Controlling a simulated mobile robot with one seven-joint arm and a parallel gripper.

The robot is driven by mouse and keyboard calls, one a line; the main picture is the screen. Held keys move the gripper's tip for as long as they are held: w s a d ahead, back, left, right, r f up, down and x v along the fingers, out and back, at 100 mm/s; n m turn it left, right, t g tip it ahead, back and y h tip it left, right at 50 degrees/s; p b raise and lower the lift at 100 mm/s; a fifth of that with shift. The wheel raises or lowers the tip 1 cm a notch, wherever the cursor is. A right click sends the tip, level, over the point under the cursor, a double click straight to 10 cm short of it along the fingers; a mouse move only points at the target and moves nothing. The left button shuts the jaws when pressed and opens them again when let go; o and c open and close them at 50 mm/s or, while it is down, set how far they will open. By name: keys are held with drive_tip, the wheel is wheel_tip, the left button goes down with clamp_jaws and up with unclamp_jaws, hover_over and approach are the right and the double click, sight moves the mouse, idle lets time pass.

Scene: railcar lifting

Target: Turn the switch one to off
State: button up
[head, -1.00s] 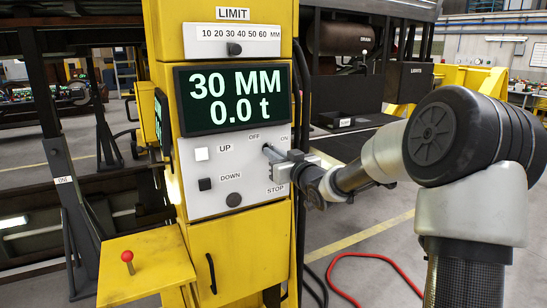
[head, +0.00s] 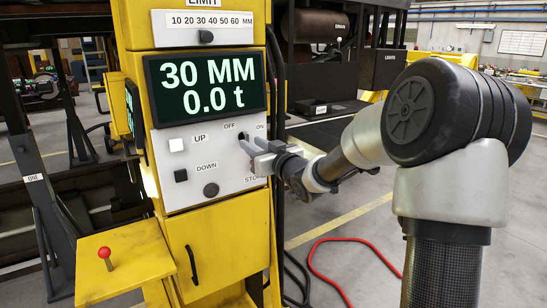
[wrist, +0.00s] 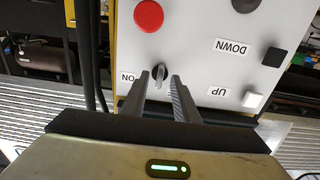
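The yellow column carries a light grey control panel (head: 222,187). The switch (wrist: 158,75) is a small dark knob with a grey grip, beside the "ON" label in the wrist view. In the head view the switch (head: 243,138) sits below the "OFF" and "ON" labels, partly covered by my fingers. My gripper (head: 250,153) is at the switch. In the wrist view my gripper (wrist: 161,76) has its fingers apart, with the switch grip in the gap nearer the left finger. I cannot tell whether they touch it. The wrist view is upside down; the "OFF" label is mostly hidden there.
A red round button (wrist: 149,15) is close to the switch. The UP button (head: 177,145) and DOWN button (head: 181,175) are to the left in the head view. The display (head: 207,88) reads 30 MM and 0.0 t. Black cables (head: 277,100) run along the column's right side.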

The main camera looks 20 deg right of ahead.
drive_tip(key=v, duration=1.4)
drive_tip(key=shift+s+p, duration=0.4)
drive_tip(key=shift+p, duration=0.05)
drive_tip(key=shift+d+r, duration=0.1)
drive_tip(key=shift+d, duration=0.05)
